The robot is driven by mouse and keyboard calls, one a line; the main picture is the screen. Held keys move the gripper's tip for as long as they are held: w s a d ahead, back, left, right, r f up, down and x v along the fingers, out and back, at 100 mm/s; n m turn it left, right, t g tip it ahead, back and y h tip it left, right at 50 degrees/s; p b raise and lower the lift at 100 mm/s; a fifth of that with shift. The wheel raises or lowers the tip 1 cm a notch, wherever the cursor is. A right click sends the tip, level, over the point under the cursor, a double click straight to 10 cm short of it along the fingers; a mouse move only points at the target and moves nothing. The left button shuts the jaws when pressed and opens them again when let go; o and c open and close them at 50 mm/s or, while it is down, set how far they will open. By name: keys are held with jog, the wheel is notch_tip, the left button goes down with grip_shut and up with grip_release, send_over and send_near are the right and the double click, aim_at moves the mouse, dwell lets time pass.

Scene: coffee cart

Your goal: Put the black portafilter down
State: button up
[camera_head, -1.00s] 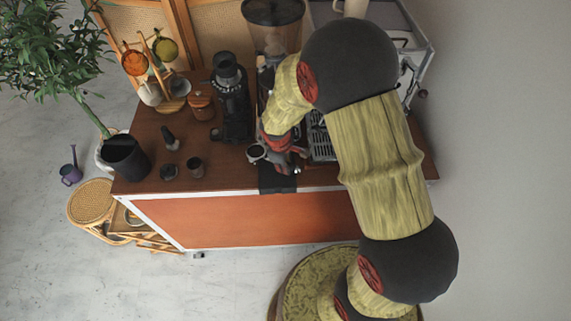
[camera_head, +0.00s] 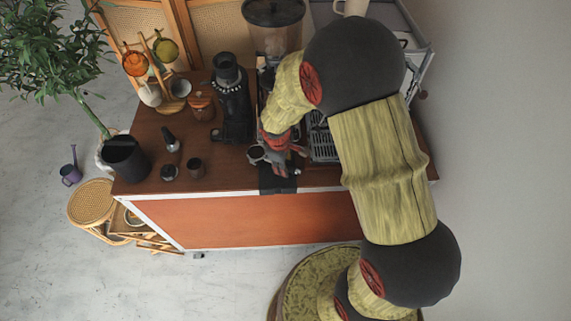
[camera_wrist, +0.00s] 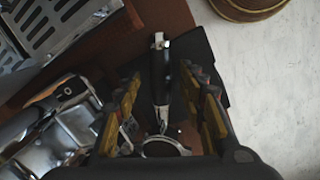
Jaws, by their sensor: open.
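The black portafilter shows in the wrist view, with its black handle (camera_wrist: 160,78) between the fingers and its round metal basket ring (camera_wrist: 165,147) nearer the palm. It appears to lie on a black mat (camera_wrist: 203,62) on the cart top. In the head view the basket (camera_head: 256,153) shows at the left of my gripper (camera_head: 290,158), and the fingers hide part of the handle. In the wrist view my gripper (camera_wrist: 165,100) is open, with one finger on each side of the handle and visible gaps between.
The espresso machine (camera_wrist: 65,25) stands close on the wrist view's left. The mat (camera_head: 278,183) reaches the front edge.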

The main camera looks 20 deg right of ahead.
jog(key=s+r+m+t+p, duration=0.1)
jog(key=s+r+m, duration=0.15)
jog(key=r, duration=0.95)
jog(key=s+r+m+t, duration=0.1)
jog(key=s+r, duration=0.3)
jog(key=r, duration=0.8)
jog(key=s+a+r+m+t+y, duration=0.1)
jog(key=s+r+m+t, duration=0.1)
jog(key=s+r+m, duration=0.4)
jog(key=s+r, duration=0.4)
jog(key=s, duration=0.4)
jog(key=shift+s+a+r+y, duration=0.2)
jog(key=shift+a+y, duration=0.1)
jog(key=shift+y, duration=0.1)
